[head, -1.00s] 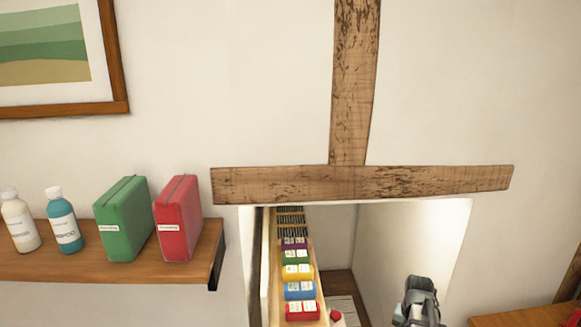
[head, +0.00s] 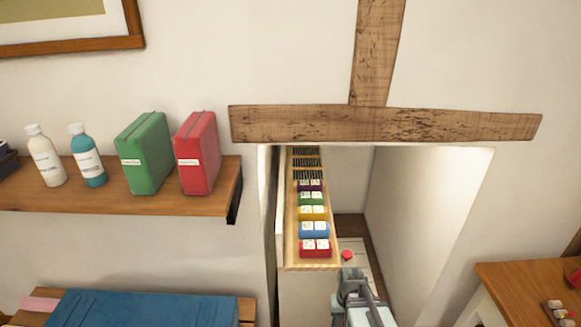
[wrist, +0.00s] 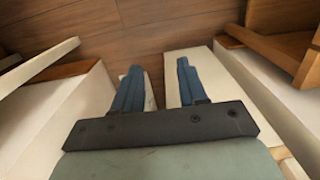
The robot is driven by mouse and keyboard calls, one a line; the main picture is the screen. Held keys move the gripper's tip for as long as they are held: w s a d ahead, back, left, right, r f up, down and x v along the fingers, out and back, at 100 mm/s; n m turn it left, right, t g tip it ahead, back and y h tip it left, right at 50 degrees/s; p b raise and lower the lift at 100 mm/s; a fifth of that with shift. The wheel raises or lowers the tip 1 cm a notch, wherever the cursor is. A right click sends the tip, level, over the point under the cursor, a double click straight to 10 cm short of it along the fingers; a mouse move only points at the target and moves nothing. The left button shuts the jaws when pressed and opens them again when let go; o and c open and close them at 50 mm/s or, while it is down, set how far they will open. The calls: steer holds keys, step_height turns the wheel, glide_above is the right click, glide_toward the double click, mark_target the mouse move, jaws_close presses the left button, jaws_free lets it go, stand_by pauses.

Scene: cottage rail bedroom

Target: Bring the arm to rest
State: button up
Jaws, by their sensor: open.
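My gripper shows in the wrist view (wrist: 158,92) with its two blue-grey fingers spread apart and nothing between them. It points down toward a brown wooden floor (wrist: 155,35) between pale panels. In the head view my arm's end reaches into the lit alcove at the lower middle; the fingertips are hidden there.
A wooden shelf (head: 110,197) on the left wall holds bottles, a green box (head: 145,155) and a red box (head: 197,155). A narrow wooden rack (head: 290,225) in the alcove holds several coloured blocks. A small red object (head: 347,256) lies beside it. A wooden-topped table (head: 520,280) stands at right.

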steer(key=s+f+g, duration=0.3)
steer(key=s+f, duration=0.6)
steer(key=s, duration=0.5)
steer(key=s+f+g, duration=0.3)
steer(key=s+f, duration=0.6)
steer(key=s, duration=0.4)
steer(key=shift+s, duration=0.4)
